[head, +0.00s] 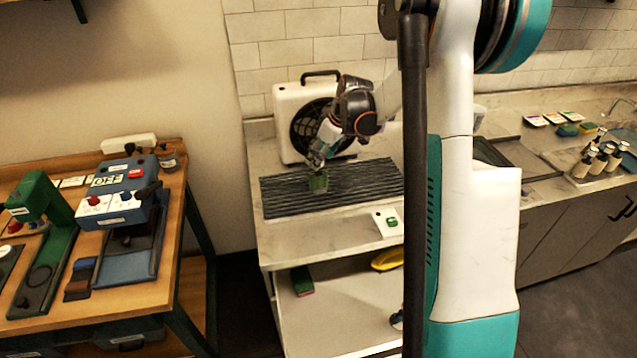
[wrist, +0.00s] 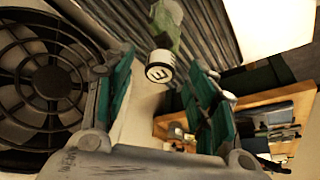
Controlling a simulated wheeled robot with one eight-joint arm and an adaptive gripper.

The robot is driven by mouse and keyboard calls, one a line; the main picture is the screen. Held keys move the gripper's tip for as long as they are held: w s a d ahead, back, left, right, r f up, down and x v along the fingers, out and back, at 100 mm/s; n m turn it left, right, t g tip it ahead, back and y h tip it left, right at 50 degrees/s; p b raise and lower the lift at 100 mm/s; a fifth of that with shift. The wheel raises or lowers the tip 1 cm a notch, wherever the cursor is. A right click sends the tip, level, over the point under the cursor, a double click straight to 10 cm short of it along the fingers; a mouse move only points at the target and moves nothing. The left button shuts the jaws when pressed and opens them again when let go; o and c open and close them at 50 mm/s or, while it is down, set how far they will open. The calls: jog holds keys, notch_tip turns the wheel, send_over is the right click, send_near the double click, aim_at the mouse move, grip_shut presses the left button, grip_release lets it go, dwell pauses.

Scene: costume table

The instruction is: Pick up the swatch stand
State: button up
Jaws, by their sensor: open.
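A small green item (head: 318,183), which may be the swatch stand, stands on a dark ridged mat (head: 375,182) on the middle counter. My gripper (head: 317,160) is just above it, partly covering its top. In the wrist view a green piece (wrist: 166,38) with a white round end (wrist: 159,73) bearing a dark mark lies between and beyond the fingertips. My gripper (wrist: 158,66) is open there, with a finger on each side. I cannot tell whether either finger touches it.
A white fan unit (head: 289,118) with a dark round grille stands behind the mat. A white switch box with a green button (head: 390,222) sits at the mat's front right. A wooden bench (head: 150,292) with blue and green devices is at left.

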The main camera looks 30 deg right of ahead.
aim_at(319, 175)
jog(key=x, duration=0.3)
jog(key=shift+s, duration=0.1)
grip_shut()
jog(key=shift+r, duration=0.1)
